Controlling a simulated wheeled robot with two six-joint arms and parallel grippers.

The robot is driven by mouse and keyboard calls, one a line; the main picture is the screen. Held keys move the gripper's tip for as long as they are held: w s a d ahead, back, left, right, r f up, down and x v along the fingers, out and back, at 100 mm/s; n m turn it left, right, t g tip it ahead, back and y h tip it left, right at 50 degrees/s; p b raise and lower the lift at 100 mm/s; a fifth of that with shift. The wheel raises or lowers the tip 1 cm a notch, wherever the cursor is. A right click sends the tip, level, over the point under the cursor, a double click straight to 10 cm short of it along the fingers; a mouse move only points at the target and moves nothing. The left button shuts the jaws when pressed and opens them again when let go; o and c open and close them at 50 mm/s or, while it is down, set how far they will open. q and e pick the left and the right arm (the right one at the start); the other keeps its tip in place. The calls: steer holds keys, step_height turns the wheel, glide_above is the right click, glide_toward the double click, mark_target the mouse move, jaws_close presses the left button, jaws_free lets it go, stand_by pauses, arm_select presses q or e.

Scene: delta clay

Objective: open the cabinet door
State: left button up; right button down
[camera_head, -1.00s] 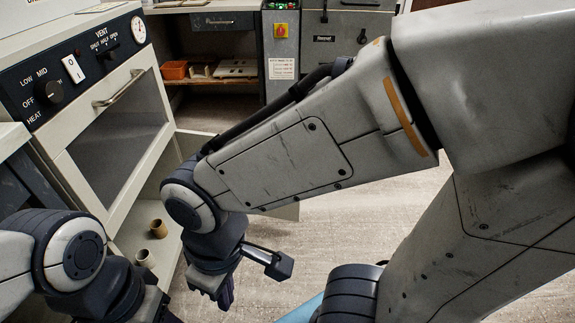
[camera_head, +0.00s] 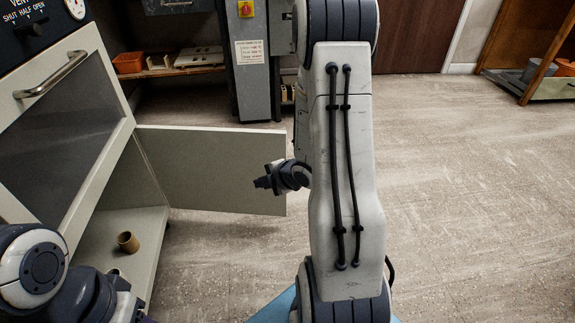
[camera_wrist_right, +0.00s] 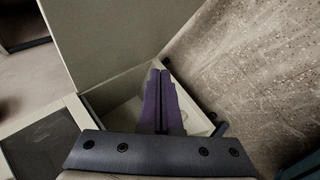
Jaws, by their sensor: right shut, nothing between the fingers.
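The cabinet door (camera_head: 215,165) is a plain pale panel. It stands swung wide open, out to the right of the low cabinet compartment (camera_head: 125,250). My right gripper (camera_head: 257,183) is shut and empty, in front of the door near its free edge in the head view; I cannot tell if it touches the door. In the right wrist view, its purple-grey fingers (camera_wrist_right: 160,72) are pressed together, with a pale panel (camera_wrist_right: 115,40) beyond them that looks like the door. My left arm shows at the lower left, but its fingers are out of view.
A brown cup (camera_head: 128,242) stands inside the compartment, with another partly hidden. Above is a glass-fronted sash with a metal handle (camera_head: 52,75). A grey column (camera_head: 252,75) and a shelf with an orange bin (camera_head: 128,63) stand behind. The floor at right is open.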

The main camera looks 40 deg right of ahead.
steer(key=s+d+f+n+t+h+b, duration=0.1)
steer(key=s+d+t+b, duration=0.3)
steer(key=s+d+t, duration=0.55)
steer(key=b, duration=0.3)
glide_toward(280, 151)
steer(key=w+a, duration=0.2)
steer(key=a, duration=0.1)
steer(key=w+d, duration=0.1)
steer(key=w+d+b, duration=0.1)
steer(key=shift+w+d+r+g, duration=0.1)
steer(key=shift+w+d+g, duration=0.15)
steer(key=shift+d, duration=0.15)
steer(key=shift+w, duration=0.1)
